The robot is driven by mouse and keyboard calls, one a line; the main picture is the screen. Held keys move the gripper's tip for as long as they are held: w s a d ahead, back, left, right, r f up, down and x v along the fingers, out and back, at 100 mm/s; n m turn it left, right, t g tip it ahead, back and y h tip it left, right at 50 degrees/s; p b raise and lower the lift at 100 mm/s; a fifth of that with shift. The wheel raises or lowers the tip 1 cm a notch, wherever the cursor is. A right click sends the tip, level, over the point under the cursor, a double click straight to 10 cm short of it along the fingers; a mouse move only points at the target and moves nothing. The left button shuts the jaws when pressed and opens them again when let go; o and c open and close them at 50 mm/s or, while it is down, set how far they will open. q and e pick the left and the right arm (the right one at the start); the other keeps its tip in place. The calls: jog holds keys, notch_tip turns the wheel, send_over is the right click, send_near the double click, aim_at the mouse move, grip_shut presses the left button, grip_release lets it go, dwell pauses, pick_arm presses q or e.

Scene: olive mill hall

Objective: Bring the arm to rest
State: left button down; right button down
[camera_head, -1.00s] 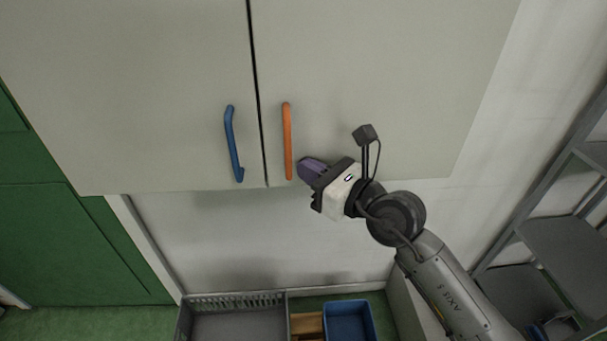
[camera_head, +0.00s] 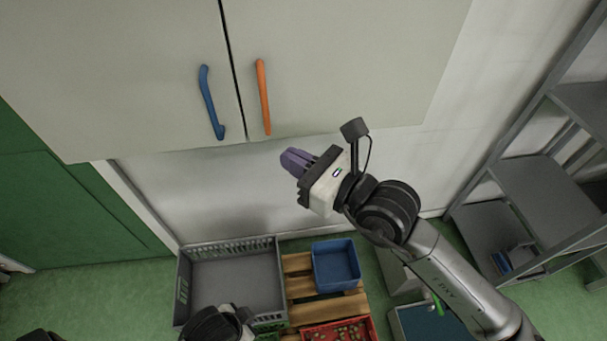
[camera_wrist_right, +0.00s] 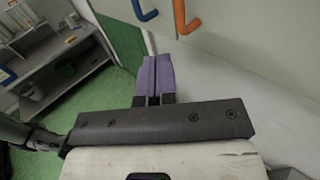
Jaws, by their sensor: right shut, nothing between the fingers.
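My right gripper (camera_head: 292,160) is shut and empty, with purple fingers. It hangs in the air just below the lower edge of the wall cabinet (camera_head: 350,75), apart from the handles. In the right wrist view its two fingers (camera_wrist_right: 153,78) lie side by side, touching. The cabinet's two doors look shut. The left door has a blue handle (camera_head: 211,103) and the right door an orange handle (camera_head: 263,97). Both handles also show at the top of the right wrist view. A dark arm part of mine shows at the bottom of the head view; my left gripper's fingers are not visible.
Below are a grey crate (camera_head: 232,250), a blue bin (camera_head: 336,265) and a red crate (camera_head: 340,331) with small items, by a wooden pallet (camera_head: 298,263). A grey metal shelf (camera_head: 545,190) stands at the right. Bare wall is behind my right gripper.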

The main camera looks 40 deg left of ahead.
jog(key=shift+s+d+p, duration=0.4)
jog(key=shift+s+d, duration=1.45)
jog(key=shift+s, duration=0.1)
